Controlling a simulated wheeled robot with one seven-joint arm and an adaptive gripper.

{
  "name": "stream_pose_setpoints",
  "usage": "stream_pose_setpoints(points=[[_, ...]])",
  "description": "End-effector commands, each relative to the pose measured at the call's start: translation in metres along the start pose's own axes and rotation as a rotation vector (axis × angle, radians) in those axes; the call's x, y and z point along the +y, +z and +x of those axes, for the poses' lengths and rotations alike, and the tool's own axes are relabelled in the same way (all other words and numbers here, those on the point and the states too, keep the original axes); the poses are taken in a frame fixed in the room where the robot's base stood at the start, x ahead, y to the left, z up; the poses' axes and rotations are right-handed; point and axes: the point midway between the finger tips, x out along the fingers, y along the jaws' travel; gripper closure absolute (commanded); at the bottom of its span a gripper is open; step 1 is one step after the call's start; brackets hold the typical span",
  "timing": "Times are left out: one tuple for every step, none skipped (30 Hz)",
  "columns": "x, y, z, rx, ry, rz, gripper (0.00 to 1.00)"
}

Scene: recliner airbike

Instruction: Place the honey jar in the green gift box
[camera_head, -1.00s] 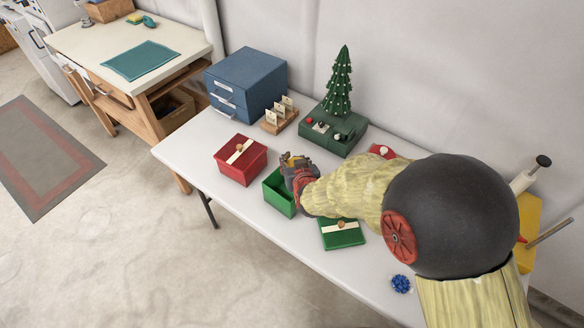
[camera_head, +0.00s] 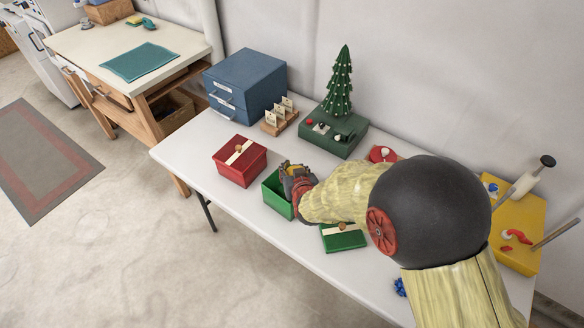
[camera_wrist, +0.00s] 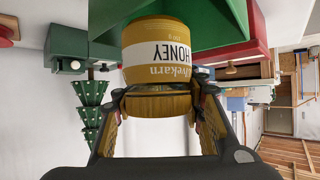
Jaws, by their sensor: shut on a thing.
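The honey jar (camera_wrist: 155,52) has a yellow body, a white HONEY label and a gold lid. In the wrist view my gripper (camera_wrist: 158,105) is shut around its lid end. The jar's body overlaps the green gift box (camera_wrist: 230,25); I cannot tell how deep it sits or whether it touches the bottom. In the head view the open green box (camera_head: 274,200) is on the white table, and my gripper (camera_head: 295,182) is over its right side. The jar is hidden there by my gripper.
A closed red gift box (camera_head: 239,161) stands just left of the green one. A green lid with a ribbon (camera_head: 343,238) lies to its right. Behind are a blue drawer unit (camera_head: 246,83), a card rack (camera_head: 279,117) and a small tree on a green base (camera_head: 333,133).

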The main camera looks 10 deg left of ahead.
Motion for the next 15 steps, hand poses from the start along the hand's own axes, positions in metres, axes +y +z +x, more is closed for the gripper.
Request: stream_pose_setpoints(points=[[-0.0001, 0.0012, 0.0013, 0.002, 0.000, 0.000, 1.00], [-0.0001, 0.0019, 0.0017, 0.002, 0.000, 0.000, 1.00], [-0.0001, 0.0023, 0.0019, 0.002, 0.000, 0.000, 1.00], [-0.0001, 0.0020, 0.0017, 0.002, 0.000, 0.000, 1.00], [-0.0001, 0.0016, 0.0015, 0.002, 0.000, 0.000, 1.00], [0.0000, 0.0024, 0.0014, 0.000, 0.000, 0.000, 0.66], [0.0000, 0.0023, 0.0013, 0.000, 0.000, 0.000, 0.64], [0.0000, 0.0023, 0.0013, 0.000, 0.000, 0.000, 0.62], [0.0000, 0.0022, 0.0013, 0.000, 0.000, 0.000, 0.60], [0.0000, 0.0022, 0.0013, 0.000, 0.000, 0.000, 0.58], [0.0000, 0.0022, 0.0013, 0.000, 0.000, 0.000, 0.57], [0.0000, 0.0022, 0.0013, 0.000, 0.000, 0.000, 0.54], [0.0000, 0.0022, 0.0013, 0.000, 0.000, 0.000, 0.53], [0.0000, 0.0023, 0.0013, 0.000, 0.000, 0.000, 0.51], [0.0000, 0.0023, 0.0013, 0.000, 0.000, 0.000, 0.49]])
